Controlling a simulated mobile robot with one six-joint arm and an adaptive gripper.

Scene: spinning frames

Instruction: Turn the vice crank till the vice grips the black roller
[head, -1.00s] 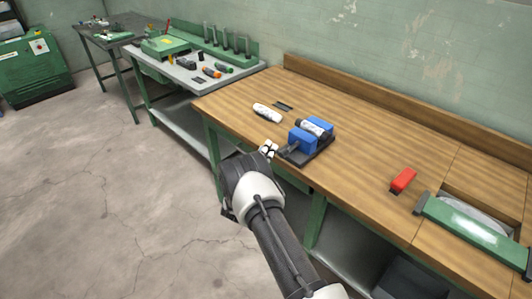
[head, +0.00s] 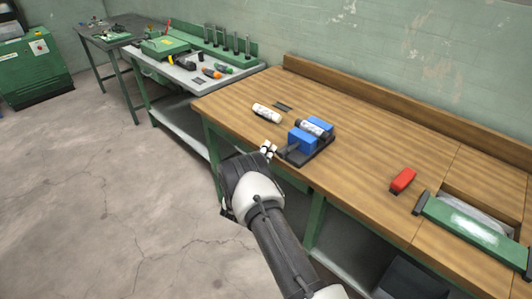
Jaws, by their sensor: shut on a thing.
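The blue vice (head: 302,141) stands on a dark base near the front edge of the wooden bench. The black roller (head: 314,128), with a white label band, lies between its two blue jaws. I cannot tell from here whether both jaws touch it. The crank is at the vice's near left end, mostly hidden by my gripper. My gripper (head: 268,149) is at that end, shut on the crank. My arm reaches in from the bottom of the head view.
A white cylinder (head: 267,113) lies on the bench left of the vice, beside a small dark plate (head: 284,105). A red block (head: 403,180) and a green-framed machine (head: 475,225) are to the right. The bench (head: 360,155) is clear between vice and red block.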

